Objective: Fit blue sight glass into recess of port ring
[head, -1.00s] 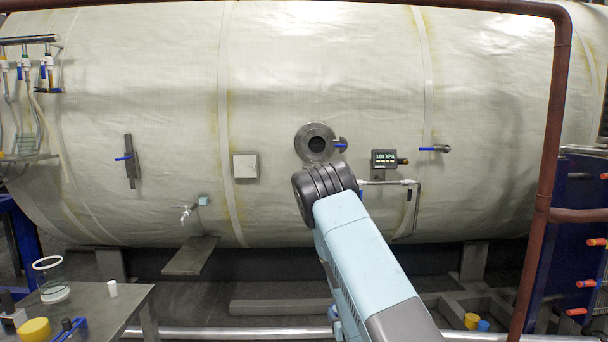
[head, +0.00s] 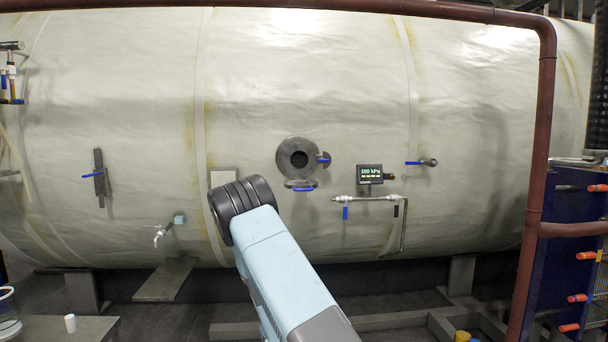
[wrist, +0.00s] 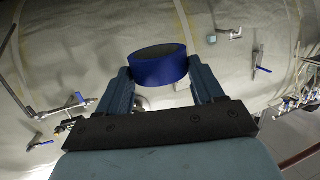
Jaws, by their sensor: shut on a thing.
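The port ring (head: 283,160) is a round grey metal flange on the pale chamber wall, with a dark round recess at its middle. The blue sight glass (wrist: 158,73) is a short, thick blue disc with a dark top face. My gripper (wrist: 160,80) is shut on it, one finger on each side, in the wrist view. In the head view my arm reaches up to the left of and below the port ring; the gripper and the glass are hidden there. The glass is apart from the wall as far as the wrist view shows.
Blue-handled fittings (head: 302,187) sit just below and beside the port ring. A tap (head: 160,235) is low left. A brown pipe (head: 541,130) stands at right.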

